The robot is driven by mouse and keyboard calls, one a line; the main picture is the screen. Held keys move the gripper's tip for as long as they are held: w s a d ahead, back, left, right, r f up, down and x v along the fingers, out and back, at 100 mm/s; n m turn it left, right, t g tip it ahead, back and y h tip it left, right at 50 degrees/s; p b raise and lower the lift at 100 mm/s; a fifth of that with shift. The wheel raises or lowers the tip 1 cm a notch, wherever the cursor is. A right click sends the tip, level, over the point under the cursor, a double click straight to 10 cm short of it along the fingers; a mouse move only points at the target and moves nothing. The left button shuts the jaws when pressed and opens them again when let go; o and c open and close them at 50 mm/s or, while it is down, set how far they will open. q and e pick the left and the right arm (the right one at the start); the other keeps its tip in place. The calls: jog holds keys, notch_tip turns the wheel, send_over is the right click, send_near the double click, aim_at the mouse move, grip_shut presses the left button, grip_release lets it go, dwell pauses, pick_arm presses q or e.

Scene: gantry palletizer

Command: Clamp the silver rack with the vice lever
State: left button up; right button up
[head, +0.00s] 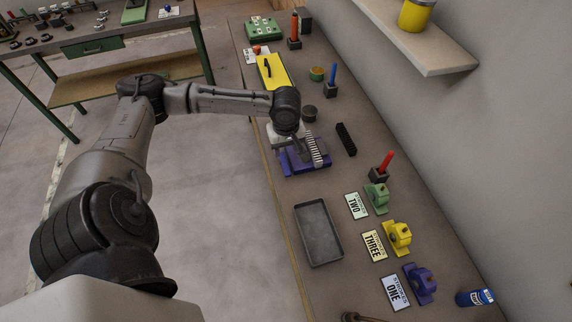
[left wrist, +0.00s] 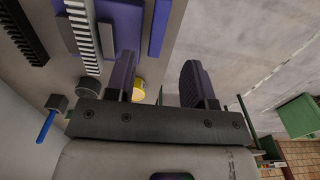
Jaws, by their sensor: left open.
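The silver rack (head: 317,152) is a toothed bar lying along the right part of the purple vice (head: 296,166) on the bench. In the left wrist view the rack (left wrist: 82,35) and the purple vice (left wrist: 125,15) show at the top. My left gripper (left wrist: 160,78) is open, with its two dark fingers apart and no object visibly held. It is above or beside the vice; the wrist hides part of the vice in the head view. I cannot make out the vice lever clearly. My right gripper is not in view.
A black rack (head: 346,139) lies right of the vice. A grey tray (head: 319,260) stands nearer, beside number cards and green, yellow (head: 398,237) and purple blocks. Tools in holders, including a blue one (head: 332,78), stand farther back. A wall shelf (head: 420,45) overhangs at the right.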

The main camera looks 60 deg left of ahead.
aim_at(286, 167)
pick_arm(q)
notch_tip(286, 167, down, 9)
jog(key=shift+f+b, duration=0.1)
jog(key=shift+b, duration=0.35)
jog(key=shift+c, duration=0.4)
grip_shut()
